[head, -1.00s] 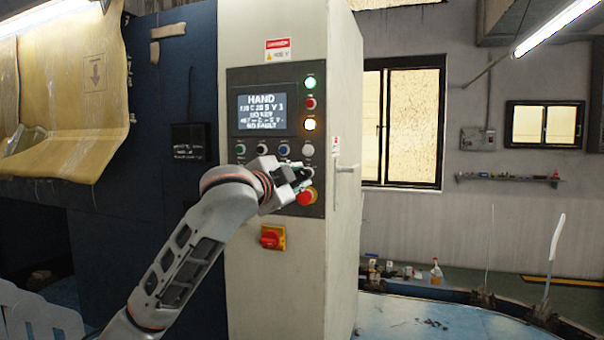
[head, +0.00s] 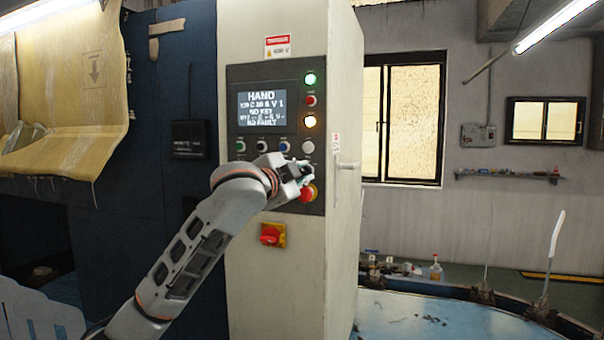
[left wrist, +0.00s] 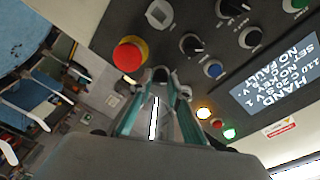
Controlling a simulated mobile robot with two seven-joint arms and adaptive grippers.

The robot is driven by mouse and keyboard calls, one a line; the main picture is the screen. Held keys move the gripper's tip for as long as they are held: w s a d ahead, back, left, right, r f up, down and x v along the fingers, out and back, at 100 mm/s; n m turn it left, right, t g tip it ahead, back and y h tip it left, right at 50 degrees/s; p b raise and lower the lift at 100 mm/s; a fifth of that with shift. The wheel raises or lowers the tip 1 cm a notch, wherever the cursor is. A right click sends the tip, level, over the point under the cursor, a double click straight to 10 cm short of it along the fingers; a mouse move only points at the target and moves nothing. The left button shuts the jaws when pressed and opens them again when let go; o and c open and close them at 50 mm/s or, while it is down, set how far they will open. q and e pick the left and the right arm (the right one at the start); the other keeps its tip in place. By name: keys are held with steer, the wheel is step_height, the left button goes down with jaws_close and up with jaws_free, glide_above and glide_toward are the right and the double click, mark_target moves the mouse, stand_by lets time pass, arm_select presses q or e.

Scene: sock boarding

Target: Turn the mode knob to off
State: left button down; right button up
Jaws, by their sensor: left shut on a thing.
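The control panel (head: 232,119) is on the front of a cream cabinet. Its screen (head: 262,107) shows HAND and NO FAULT. My left gripper (head: 306,175) is at the panel's lower right, just above the red emergency button (head: 307,193). In the left wrist view, its teal fingers (left wrist: 161,82) reach the panel beside the red button (left wrist: 130,54) and are shut on a small knob, mostly hidden by the fingertips. Another black knob (left wrist: 192,45) sits close by. Labels are too small to read, so the knob's pointing direction cannot be told. My right gripper is not in view.
A red and yellow switch (head: 271,235) sits below the panel. A door handle (head: 348,166) sticks out on the cabinet's right side. Green (head: 310,79) and amber (head: 310,122) lamps are lit. The space right of the cabinet is open above a blue surface (head: 420,320).

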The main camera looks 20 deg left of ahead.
arm_select(q)
steer(key=m, duration=0.4)
steer(key=shift+r, duration=0.1)
steer(key=shift+m, duration=2.1)
steer(key=c, duration=2.2)
jaws_free()
